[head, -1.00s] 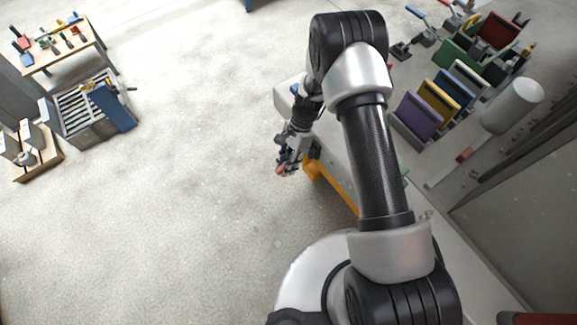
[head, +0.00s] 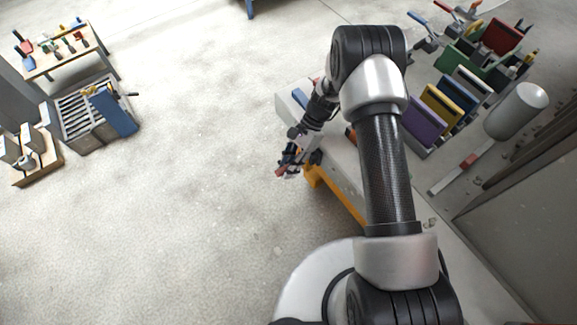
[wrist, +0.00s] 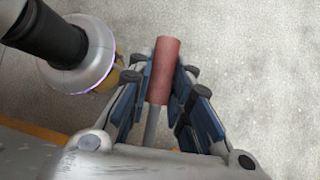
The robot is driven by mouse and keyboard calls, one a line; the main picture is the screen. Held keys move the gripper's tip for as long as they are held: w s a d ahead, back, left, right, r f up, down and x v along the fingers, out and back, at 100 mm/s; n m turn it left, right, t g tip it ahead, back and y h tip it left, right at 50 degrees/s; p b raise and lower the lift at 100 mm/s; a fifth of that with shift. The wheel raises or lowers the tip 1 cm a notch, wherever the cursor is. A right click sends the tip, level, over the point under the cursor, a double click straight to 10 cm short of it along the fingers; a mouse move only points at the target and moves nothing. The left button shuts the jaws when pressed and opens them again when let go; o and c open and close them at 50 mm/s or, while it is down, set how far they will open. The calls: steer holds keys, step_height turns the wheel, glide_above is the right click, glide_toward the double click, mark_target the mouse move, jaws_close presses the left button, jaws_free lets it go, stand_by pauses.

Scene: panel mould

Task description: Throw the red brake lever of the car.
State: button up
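The brake lever has a red cylindrical grip (wrist: 168,62) on a thin grey rod, seen in the middle of the wrist view. My gripper (wrist: 165,84) has its blue-padded fingers on both sides of this grip, close against it, and looks shut on it. The far end of the red grip sticks out past the fingertips. In the head view my gripper (head: 287,166) is at the left end of the car (head: 335,160), a pale body with an orange frame (head: 335,192). The lever is mostly hidden by my gripper there.
A rack with purple (head: 425,120), yellow and blue panels stands right of the car, with a grey cylinder (head: 516,111) beside it. A grey crate (head: 90,115) and a tool table (head: 58,55) are at the left. The floor between them and the car is clear.

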steer(key=o, duration=0.5)
steer(key=v, duration=1.2)
steer(key=shift+d, duration=0.1)
steer(key=shift+c, duration=0.6)
